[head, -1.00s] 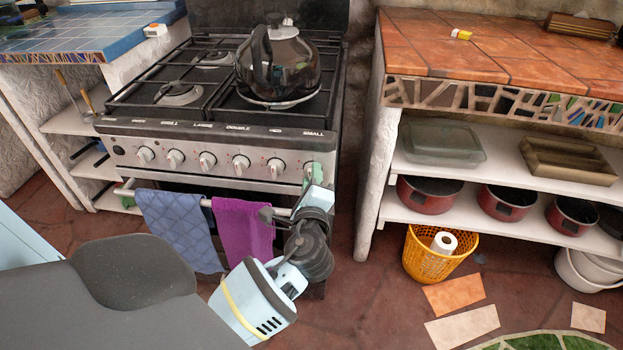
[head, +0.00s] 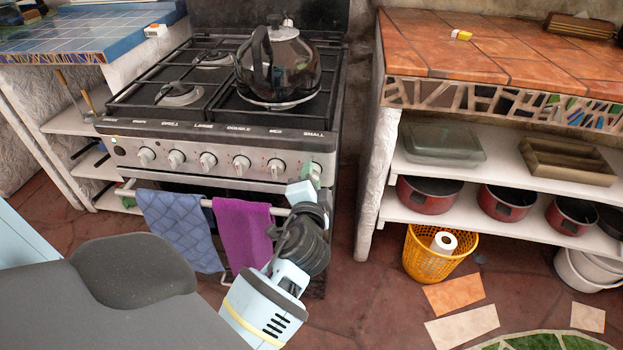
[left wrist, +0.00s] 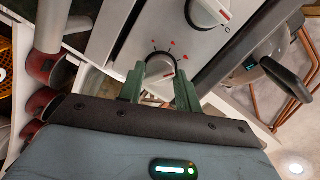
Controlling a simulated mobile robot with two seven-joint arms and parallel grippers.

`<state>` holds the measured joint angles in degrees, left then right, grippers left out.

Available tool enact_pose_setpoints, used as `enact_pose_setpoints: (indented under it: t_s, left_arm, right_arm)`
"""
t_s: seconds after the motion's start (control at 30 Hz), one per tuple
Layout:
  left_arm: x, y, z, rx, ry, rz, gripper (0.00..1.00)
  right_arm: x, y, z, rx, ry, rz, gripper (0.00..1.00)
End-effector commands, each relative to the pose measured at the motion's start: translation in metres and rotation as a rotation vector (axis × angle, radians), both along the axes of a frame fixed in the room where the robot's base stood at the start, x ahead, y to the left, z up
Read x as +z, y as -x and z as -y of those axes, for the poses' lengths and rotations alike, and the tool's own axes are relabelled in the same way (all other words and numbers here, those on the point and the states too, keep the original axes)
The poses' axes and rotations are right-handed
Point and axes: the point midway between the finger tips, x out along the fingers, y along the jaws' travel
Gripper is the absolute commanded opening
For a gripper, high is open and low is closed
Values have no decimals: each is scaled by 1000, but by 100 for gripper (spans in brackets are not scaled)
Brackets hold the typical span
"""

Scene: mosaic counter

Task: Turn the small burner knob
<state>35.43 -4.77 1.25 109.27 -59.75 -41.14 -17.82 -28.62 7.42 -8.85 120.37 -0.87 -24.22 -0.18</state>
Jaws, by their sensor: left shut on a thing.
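The small burner knob (left wrist: 160,64) is the white knob at the right end of the stove's front panel, under the word SMALL. In the left wrist view it sits between the two green fingers of my left gripper (left wrist: 159,74), with red marks on the panel around it. My left gripper (head: 314,174) is shut on this knob. In the head view the fingers and wrist cover most of the knob. My right gripper is in neither view.
The stove (head: 130,150) has several more knobs in a row left of my gripper. A glass kettle (head: 290,68) stands on the hob. A blue towel (head: 178,230) and a purple towel (head: 242,235) hang on the oven rail just below. A shelf unit (head: 368,175) stands close on the right.

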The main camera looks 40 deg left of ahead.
Motion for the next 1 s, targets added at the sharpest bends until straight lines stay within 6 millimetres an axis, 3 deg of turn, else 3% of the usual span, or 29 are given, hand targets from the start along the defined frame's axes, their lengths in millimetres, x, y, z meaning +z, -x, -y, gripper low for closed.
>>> enact_pose_setpoints:
  t_s: [0.7, 0.73, 0.87, 1.0]
  left_arm:
    - [1, 0, 1, -3, 63, 41, 11]
    - [1, 0, 1, -3, 63, 41, 36]
    - [1, 0, 0, -2, 63, 41, 53]
    - [1, 0, 0, -1, 62, 40, 55]
  right_arm:
    - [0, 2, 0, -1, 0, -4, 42]
    - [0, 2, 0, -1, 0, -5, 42]
    - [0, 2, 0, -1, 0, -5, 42]
    - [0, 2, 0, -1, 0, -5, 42]
